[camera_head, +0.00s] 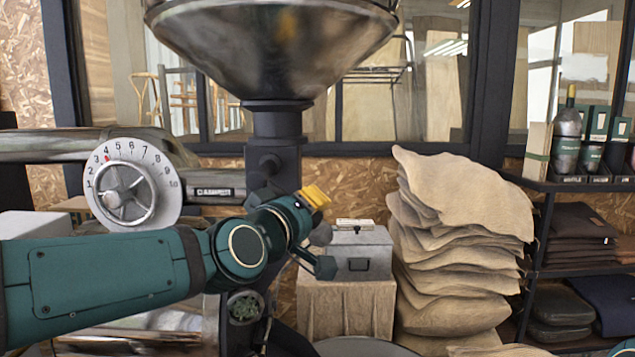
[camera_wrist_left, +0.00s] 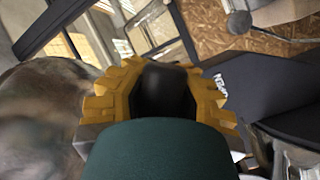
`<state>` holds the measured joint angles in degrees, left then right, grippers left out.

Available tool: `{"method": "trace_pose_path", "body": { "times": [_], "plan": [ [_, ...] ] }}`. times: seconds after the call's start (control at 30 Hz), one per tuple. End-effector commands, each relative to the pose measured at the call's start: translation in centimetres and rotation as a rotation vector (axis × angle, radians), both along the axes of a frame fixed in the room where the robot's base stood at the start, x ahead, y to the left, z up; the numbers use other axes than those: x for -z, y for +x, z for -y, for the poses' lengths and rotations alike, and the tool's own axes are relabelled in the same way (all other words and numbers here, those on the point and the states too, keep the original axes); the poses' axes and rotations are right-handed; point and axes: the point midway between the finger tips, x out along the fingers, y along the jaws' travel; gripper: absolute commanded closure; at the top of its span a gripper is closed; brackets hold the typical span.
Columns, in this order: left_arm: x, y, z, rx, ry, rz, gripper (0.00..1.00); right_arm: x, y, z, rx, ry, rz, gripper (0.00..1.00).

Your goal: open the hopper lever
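The hopper (camera_head: 270,45) is a large metal cone at the top of the head view, on a dark neck (camera_head: 277,125). My left gripper (camera_head: 315,196), with yellow fingertips, is just right of and below this knob, in front of the column. In the left wrist view the yellow fingers (camera_wrist_left: 165,85) flank a black shape, and I cannot tell whether it is the lever or part of my gripper. My right gripper is out of view.
A dial (camera_head: 134,185) with numbers stands left of the column. A grey metal box (camera_head: 357,252) and a tall stack of sacks (camera_head: 455,240) stand to the right. A dark shelf (camera_head: 575,185) with bottles is at the far right.

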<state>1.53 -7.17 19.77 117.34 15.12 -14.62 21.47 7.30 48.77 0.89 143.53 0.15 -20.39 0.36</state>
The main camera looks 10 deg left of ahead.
Motion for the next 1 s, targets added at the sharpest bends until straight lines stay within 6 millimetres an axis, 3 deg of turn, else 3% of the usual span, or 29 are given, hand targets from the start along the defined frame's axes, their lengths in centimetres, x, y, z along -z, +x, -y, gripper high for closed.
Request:
{"method": "trace_pose_path", "body": {
  "times": [0.1, 0.5, 1.0],
  "plan": [
    [0.2, -0.3, -0.4, 0.004, 0.107, -0.023, 1.00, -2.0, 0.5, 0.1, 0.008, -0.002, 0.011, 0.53],
    [2.1, -0.6, -2.1, 0.006, 0.367, -0.075, 1.00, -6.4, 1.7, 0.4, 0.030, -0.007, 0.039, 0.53],
    [3.1, -0.8, -2.7, 0.007, 0.455, -0.093, 1.00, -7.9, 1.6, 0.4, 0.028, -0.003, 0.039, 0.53]
  ]
}}
